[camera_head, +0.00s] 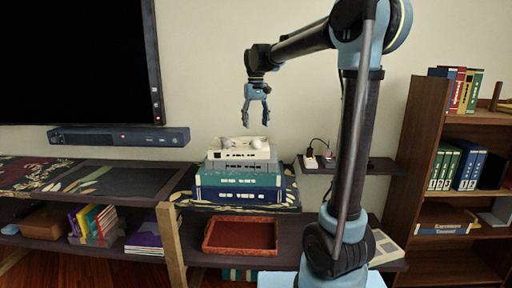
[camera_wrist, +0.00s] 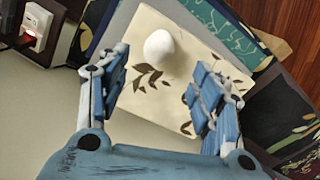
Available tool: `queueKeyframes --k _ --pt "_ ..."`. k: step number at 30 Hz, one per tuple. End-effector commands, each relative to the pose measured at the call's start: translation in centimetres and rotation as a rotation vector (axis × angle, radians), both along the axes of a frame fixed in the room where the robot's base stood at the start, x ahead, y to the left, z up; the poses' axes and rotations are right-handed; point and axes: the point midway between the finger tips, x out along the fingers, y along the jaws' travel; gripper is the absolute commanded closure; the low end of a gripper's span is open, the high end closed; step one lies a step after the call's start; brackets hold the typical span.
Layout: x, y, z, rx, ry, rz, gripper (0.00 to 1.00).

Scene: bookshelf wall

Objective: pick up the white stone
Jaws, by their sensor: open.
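The white stone (camera_wrist: 159,46) is smooth and egg-shaped. In the wrist view it lies on a cream book cover with dark leaf prints, beyond and between my fingertips. In the head view a small pale lump (camera_head: 256,143), which looks like the stone, sits on top of the book stack (camera_head: 238,181). My gripper (camera_head: 256,121) hangs above the stack, pointing down, its fingers apart. In the wrist view my gripper (camera_wrist: 160,78) is open and empty, one blue finger on each side, with the stone not touched.
Sockets with plugs (camera_head: 320,160) stand right of the stack; one shows in the wrist view (camera_wrist: 36,28). A soundbar (camera_head: 120,136) and black screen (camera_head: 75,60) are at left. A wooden bookcase (camera_head: 424,150) stands at right. A red tray (camera_head: 241,236) is below. Air around my gripper is clear.

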Motion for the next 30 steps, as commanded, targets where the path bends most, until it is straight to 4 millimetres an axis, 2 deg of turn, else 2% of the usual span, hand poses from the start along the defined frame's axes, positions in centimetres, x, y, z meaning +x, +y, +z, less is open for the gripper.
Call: queueKeyframes --k 4,14,22,30 --pt "0.0 0.0 -2.3 0.0 0.0 0.0 0.4" --pt "0.1 -0.1 -4.6 0.0 0.0 0.0 0.4" --pt "0.2 -0.2 -8.1 0.0 0.0 0.0 0.4" --pt "0.1 -0.2 -8.9 0.0 0.0 0.0 0.4"
